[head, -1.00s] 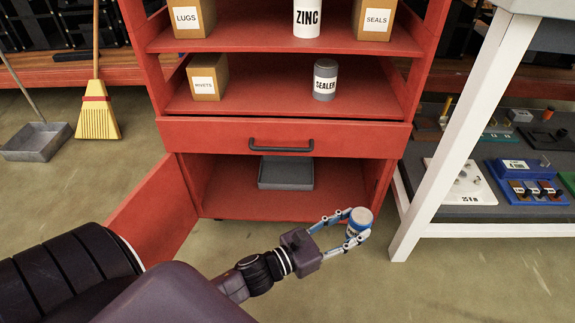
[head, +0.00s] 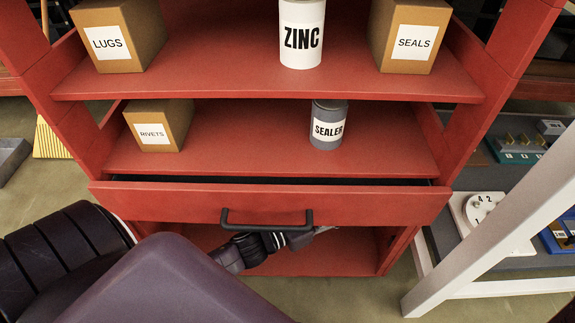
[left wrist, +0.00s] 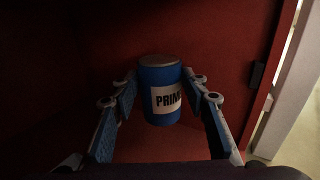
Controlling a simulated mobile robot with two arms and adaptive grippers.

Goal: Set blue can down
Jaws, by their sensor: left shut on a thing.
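The blue can (left wrist: 159,98) has a grey top and a white label reading "PRIM", cut off at its edge. In the left wrist view my left gripper (left wrist: 160,80) is shut on it, one finger at each side. The can looks upright, with dark red cabinet surfaces around it. I cannot tell whether its base touches the floor of the compartment. In the head view my left arm reaches under the drawer into the lower compartment (head: 345,262) of the red cabinet, and the drawer hides the can. My right gripper is not in view.
The drawer front (head: 160,203) with its black handle (head: 267,226) hangs just above my left forearm, a dark gap along its top. Shelves above hold a sealer can (head: 328,125), a zinc can (head: 301,35) and boxes. A white table leg (head: 500,230) stands at right.

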